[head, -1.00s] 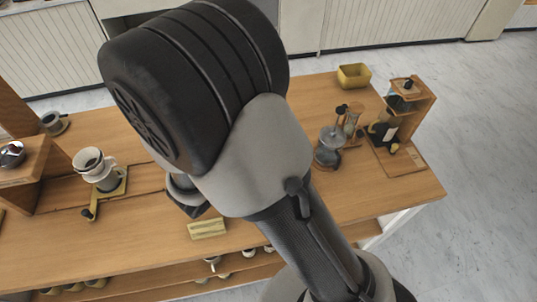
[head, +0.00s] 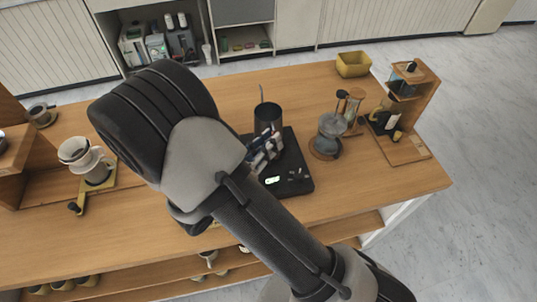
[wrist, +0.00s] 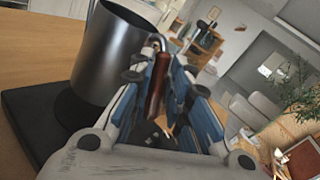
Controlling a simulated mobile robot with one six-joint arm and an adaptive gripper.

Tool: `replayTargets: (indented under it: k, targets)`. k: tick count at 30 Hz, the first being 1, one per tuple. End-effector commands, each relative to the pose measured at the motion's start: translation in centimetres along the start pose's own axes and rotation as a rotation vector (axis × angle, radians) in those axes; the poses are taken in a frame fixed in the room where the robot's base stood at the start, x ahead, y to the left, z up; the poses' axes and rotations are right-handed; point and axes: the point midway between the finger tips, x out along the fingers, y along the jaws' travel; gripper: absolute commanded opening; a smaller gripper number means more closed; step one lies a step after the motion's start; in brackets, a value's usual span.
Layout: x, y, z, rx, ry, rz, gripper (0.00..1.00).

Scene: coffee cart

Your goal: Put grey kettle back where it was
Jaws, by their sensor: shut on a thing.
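The grey kettle (head: 268,118) is a dark metal pot with a thin spout on its far side, at the middle of the table in the head view. It stands upright over the back of a black base (head: 298,183) with a lit display. In the wrist view the kettle (wrist: 112,55) is left of my fingers, over the black base (wrist: 28,125). I cannot tell whether its bottom rests on the base. My gripper (head: 265,149) is shut on the kettle's brown handle, which shows between the blue finger pads (wrist: 160,85) in the wrist view.
A glass coffee maker (head: 328,138) stands close to the right of the base. A wooden stand (head: 412,100) and a yellow box (head: 353,64) are further right. A white dripper (head: 85,158) on a stand is at the left. The table behind the kettle is clear.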

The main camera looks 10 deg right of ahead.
Motion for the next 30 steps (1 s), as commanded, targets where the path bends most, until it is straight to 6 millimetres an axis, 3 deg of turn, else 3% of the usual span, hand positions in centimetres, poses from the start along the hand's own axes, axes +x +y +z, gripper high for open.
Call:
replayTargets:
  k: [9,21,22,30]
  targets:
    - [0.0,1.2,-3.9,-0.001,-0.002,0.0,0.0]
    - [0.0,1.3,-4.2,0.001,-0.002,0.0,0.0]
    - [0.0,1.3,-4.3,0.0,0.0,0.0,0.18]
    - [0.0,1.3,-4.2,-0.001,0.0,0.001,0.36]
